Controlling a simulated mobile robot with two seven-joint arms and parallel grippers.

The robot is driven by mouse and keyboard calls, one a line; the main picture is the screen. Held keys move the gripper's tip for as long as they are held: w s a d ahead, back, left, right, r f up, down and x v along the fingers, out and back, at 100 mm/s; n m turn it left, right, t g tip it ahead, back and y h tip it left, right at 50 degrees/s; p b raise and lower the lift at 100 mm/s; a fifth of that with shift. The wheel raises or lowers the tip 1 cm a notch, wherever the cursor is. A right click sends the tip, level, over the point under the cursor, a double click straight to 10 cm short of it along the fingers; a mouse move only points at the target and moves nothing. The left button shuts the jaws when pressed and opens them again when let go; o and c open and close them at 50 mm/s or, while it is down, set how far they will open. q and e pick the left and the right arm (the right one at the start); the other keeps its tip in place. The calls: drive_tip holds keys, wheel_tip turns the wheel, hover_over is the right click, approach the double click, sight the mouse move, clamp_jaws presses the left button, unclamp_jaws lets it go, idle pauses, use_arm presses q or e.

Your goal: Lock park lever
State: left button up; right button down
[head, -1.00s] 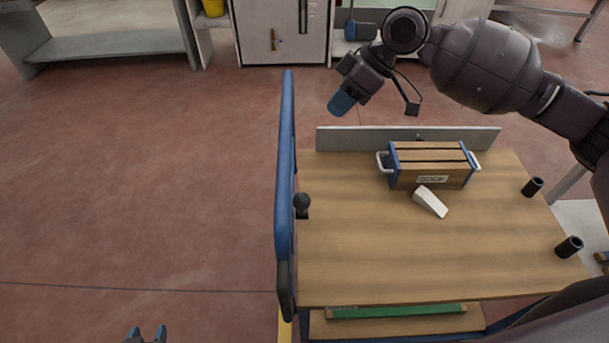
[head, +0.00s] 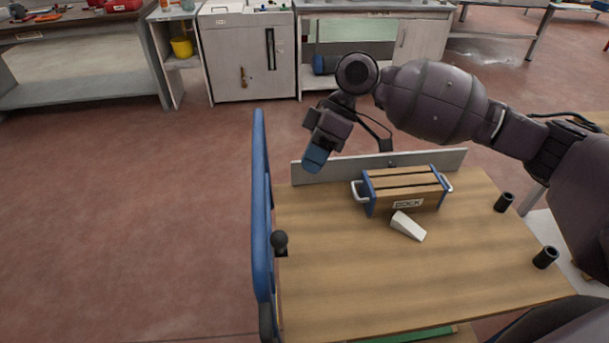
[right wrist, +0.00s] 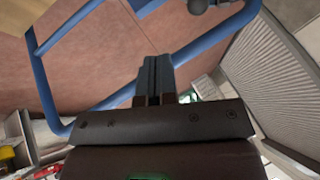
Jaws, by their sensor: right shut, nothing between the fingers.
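The park lever appears as a short dark stalk with a round black knob (head: 279,240), beside the blue handle frame (head: 260,190) at the cart's left edge. The right wrist view shows a dark round knob (right wrist: 198,5) at the top edge, by the blue tubes (right wrist: 95,100). My right gripper (head: 314,160) is shut and empty, its blue fingers pointing down near the cart's back left corner. It is beyond the knob and apart from it. In the right wrist view its closed fingers (right wrist: 153,75) point towards the blue frame. My left gripper is out of view.
The wooden cart top (head: 400,285) carries a slatted crate (head: 405,190), a white wedge (head: 408,226) and two black cylinders at the right. A grey upright panel (head: 320,170) lines its back. Open floor lies left; cabinets (head: 250,50) stand behind.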

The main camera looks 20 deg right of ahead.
sight(280, 243)
drive_tip(key=s+a+f, duration=0.5)
drive_tip(key=a+f, duration=0.1)
drive_tip(key=f, duration=0.1)
drive_tip(key=shift+s+a+f, duration=0.15)
drive_tip(key=shift+a+f, duration=0.05)
drive_tip(key=shift+a, duration=0.1)
idle(0.4)
